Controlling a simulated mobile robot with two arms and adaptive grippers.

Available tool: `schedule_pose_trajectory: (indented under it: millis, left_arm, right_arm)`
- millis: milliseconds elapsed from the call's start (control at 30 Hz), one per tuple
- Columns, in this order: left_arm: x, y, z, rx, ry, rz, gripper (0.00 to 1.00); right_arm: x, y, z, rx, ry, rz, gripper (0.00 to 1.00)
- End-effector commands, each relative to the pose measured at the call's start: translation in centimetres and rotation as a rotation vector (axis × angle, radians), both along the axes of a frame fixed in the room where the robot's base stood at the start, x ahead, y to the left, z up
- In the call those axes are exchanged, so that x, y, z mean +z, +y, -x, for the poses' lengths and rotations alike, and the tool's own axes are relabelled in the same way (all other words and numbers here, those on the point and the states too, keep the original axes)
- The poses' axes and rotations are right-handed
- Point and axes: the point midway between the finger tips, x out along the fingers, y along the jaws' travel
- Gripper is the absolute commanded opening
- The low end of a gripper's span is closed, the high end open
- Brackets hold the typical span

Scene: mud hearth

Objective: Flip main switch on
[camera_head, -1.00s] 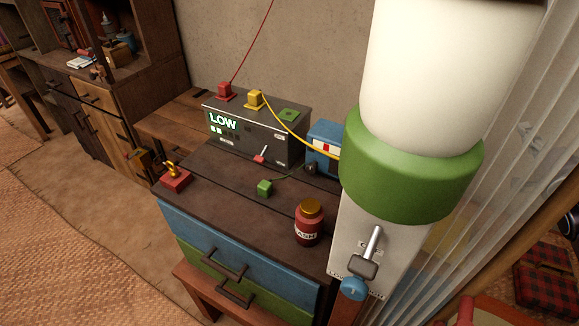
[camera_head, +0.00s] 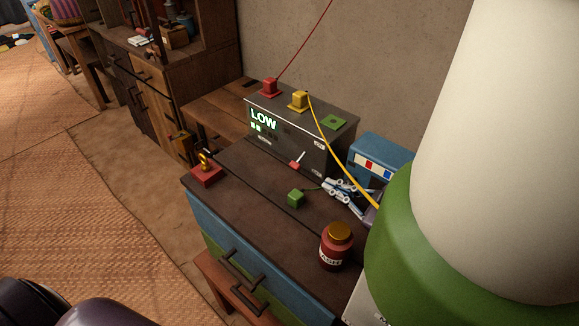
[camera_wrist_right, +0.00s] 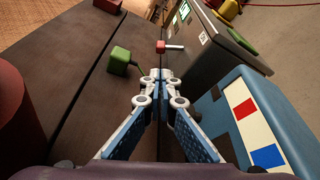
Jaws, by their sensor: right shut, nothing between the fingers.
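The dark power box (camera_head: 291,133) with a lit green "LOW" display stands on the dark top of a cabinet. A small switch lever (camera_head: 298,160) with a red end slants down and outward from its front. The lever also shows in the right wrist view (camera_wrist_right: 167,47), ahead of the fingertips. I cannot read a label on it. My right gripper (camera_head: 328,185) is shut and empty, just above the cabinet top. It is close to the lever but apart from it. The right wrist view shows its fingertips (camera_wrist_right: 160,76) together. My left gripper is not in view.
A green block (camera_head: 296,198) with a cable lies near the fingers. A red jar (camera_head: 336,246) stands at the front. A blue box (camera_head: 381,159) is behind the gripper. A yellow cable (camera_head: 340,153) hangs across the box.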

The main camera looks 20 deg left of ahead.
Motion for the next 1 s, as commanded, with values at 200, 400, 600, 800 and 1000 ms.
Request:
schedule_pose_trajectory:
  millis: [200, 400, 600, 800, 1000]
  left_arm:
    - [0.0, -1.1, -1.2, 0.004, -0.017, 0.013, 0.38]
    - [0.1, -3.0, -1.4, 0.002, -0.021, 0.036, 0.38]
    - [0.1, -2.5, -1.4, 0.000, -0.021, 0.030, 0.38]
    - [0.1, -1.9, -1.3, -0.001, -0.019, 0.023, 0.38]
    - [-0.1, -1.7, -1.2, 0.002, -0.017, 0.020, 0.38]
  right_arm:
    - [-0.4, 0.0, 0.1, 0.000, 0.000, 0.007, 0.00]
    - [-0.5, 0.3, -0.2, 0.000, 0.001, 0.006, 0.00]
    - [-1.2, 2.6, -1.4, 0.001, 0.000, 0.005, 0.00]
    - [-2.3, 5.8, -3.1, 0.001, 0.000, 0.005, 0.00]
    - [-3.2, 7.7, -4.2, 0.000, -0.001, 0.006, 0.00]
